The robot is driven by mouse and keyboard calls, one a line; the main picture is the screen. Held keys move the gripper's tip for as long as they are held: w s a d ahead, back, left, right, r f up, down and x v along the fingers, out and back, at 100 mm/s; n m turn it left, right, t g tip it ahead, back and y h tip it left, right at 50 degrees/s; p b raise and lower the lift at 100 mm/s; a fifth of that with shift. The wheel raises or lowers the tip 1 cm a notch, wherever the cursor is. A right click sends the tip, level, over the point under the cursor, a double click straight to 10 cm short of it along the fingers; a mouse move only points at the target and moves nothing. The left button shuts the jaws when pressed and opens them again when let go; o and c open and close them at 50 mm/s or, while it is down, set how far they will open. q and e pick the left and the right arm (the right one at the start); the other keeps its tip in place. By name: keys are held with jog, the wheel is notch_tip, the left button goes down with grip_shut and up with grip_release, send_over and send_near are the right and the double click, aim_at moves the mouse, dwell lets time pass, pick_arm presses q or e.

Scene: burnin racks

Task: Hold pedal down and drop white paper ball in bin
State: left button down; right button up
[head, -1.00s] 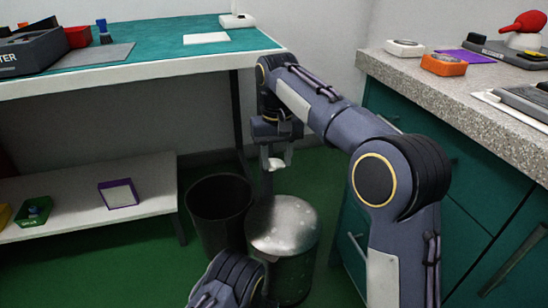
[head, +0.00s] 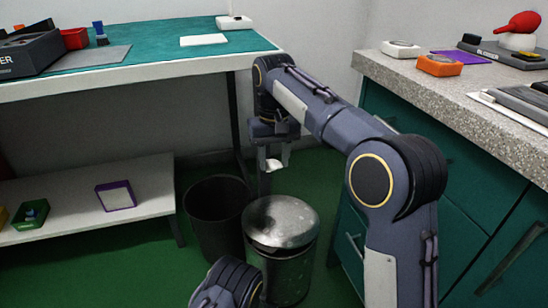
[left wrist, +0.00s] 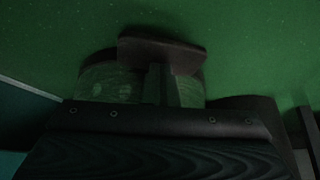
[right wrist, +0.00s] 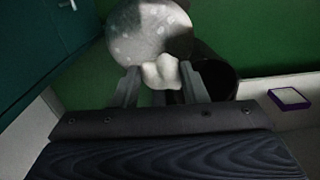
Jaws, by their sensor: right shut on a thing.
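The metal pedal bin (head: 285,272) stands on the green floor, and its round lid (head: 281,221) looks closed. My right gripper (head: 274,163) is shut on the white paper ball (right wrist: 161,71). It holds the ball up near the lid, at its far side in the head view; the lid also shows beyond the ball in the right wrist view (right wrist: 150,28). My left gripper (left wrist: 160,72) looks shut, its fingers together at a dark flat pedal (left wrist: 160,50) low by the bin. Whether they touch the pedal is unclear. The head view hides this gripper behind my left arm.
An open black bin (head: 214,208) stands just left of the metal bin. A low white shelf (head: 70,205) and a green-topped table (head: 140,62) are on the left. A counter with dark green drawers (head: 440,150) closes off the right side.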

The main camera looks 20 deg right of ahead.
pick_arm(q)
jog(key=shift+s+f, duration=0.1)
jog(key=shift+f, duration=1)
jog(key=shift+a+f, duration=0.1)
pick_arm(e)
jog(key=o, duration=1.8)
pick_arm(q)
jog(key=shift+r, duration=0.2)
jog(key=shift+r+p, duration=2.15)
jog(key=shift+r, duration=1.3)
pick_arm(e)
jog(key=shift+r, duration=2.1)
